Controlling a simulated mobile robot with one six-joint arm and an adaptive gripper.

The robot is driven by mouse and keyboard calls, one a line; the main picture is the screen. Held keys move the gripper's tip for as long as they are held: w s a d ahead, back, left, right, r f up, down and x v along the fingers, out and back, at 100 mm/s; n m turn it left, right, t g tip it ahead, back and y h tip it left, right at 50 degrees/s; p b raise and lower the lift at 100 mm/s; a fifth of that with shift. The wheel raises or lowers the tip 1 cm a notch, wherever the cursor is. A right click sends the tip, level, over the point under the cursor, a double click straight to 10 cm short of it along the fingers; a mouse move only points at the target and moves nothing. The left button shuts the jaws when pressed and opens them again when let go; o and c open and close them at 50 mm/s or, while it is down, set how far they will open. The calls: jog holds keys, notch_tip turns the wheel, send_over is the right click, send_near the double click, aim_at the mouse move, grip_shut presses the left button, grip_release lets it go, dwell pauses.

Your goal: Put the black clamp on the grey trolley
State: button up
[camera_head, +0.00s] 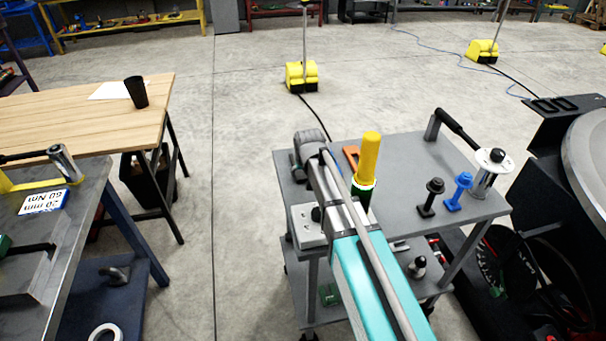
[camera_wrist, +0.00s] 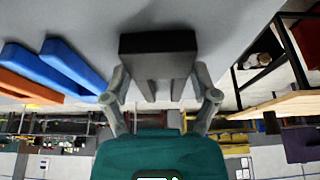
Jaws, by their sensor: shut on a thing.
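The black clamp (camera_wrist: 158,45) is a dark block with two prongs, seen in the wrist view between the fingers of my gripper (camera_wrist: 160,75). The fingers are shut on its two sides. It is at the grey top of the trolley (camera_wrist: 75,18); I cannot tell whether it touches it. In the head view the grey trolley (camera_head: 415,150) stands right of the middle, with my arm reaching over its left part. The clamp and fingertips are hidden there.
A blue clamp (camera_wrist: 62,65) and an orange clamp (camera_wrist: 28,87) lie left of the black one. A yellow-handled tool (camera_head: 369,160), a black bolt (camera_head: 430,197) and a blue bolt (camera_head: 459,190) stand on the trolley. A wooden table (camera_head: 85,115) is at the left.

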jog(key=o, duration=1.2)
jog(key=shift+r, duration=0.1)
jog(key=p+v, duration=1.1)
jog(key=v, duration=0.1)
jog(key=shift+s, duration=0.1)
dwell(0.6)
